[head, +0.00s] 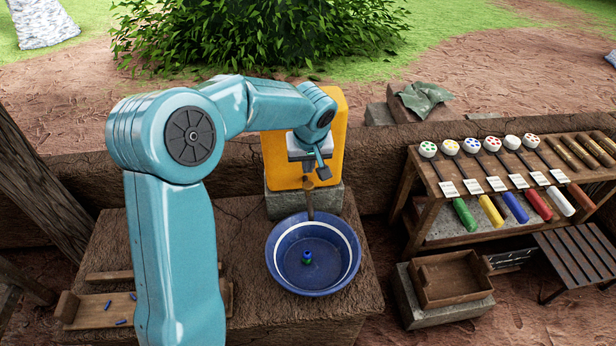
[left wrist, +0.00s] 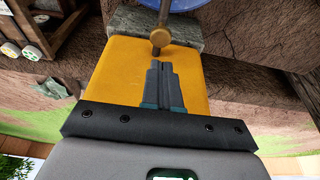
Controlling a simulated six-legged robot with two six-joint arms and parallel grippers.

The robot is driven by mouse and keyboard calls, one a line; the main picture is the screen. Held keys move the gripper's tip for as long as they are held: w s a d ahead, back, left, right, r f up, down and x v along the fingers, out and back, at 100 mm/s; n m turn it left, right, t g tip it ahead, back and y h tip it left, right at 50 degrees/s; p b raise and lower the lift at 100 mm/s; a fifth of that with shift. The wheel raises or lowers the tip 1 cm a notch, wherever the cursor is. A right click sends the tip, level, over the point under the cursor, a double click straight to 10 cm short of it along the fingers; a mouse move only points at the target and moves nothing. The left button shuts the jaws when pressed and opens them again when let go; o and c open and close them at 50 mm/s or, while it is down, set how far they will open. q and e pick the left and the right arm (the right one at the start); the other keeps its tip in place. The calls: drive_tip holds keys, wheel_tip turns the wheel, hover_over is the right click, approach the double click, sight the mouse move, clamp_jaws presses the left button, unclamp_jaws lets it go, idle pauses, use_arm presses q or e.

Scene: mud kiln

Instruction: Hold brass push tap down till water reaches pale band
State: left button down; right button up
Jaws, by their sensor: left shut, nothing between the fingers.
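The brass push tap (head: 308,185) stands in front of a yellow block, its pipe running down toward a blue basin (head: 286,277). The basin has a pale band (head: 345,240) around its inner wall near the rim. A small blue and green object (head: 307,257) is in the middle of the basin; I cannot make out a water level. My left gripper (head: 322,168) is shut and empty, close to the tap's knob. In the left wrist view its fingertips (left wrist: 160,64) line up with the round brass knob (left wrist: 160,38); I cannot tell if they touch. My right gripper is not in view.
The yellow block (head: 275,155) stands on a grey stone behind the basin. A wooden tray (head: 95,310) with small blue pieces is at the lower left.

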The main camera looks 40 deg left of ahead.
sight(308, 187)
use_arm(q)
wheel_tip(308, 187, down, 5)
drive_tip(key=shift+r, duration=0.1)
drive_tip(key=shift+w+a, duration=0.1)
idle(0.3)
wheel_tip(308, 187, down, 2)
drive_tip(key=b, duration=0.3)
drive_tip(key=shift+s+f, duration=0.2)
idle(2.1)
idle(1.4)
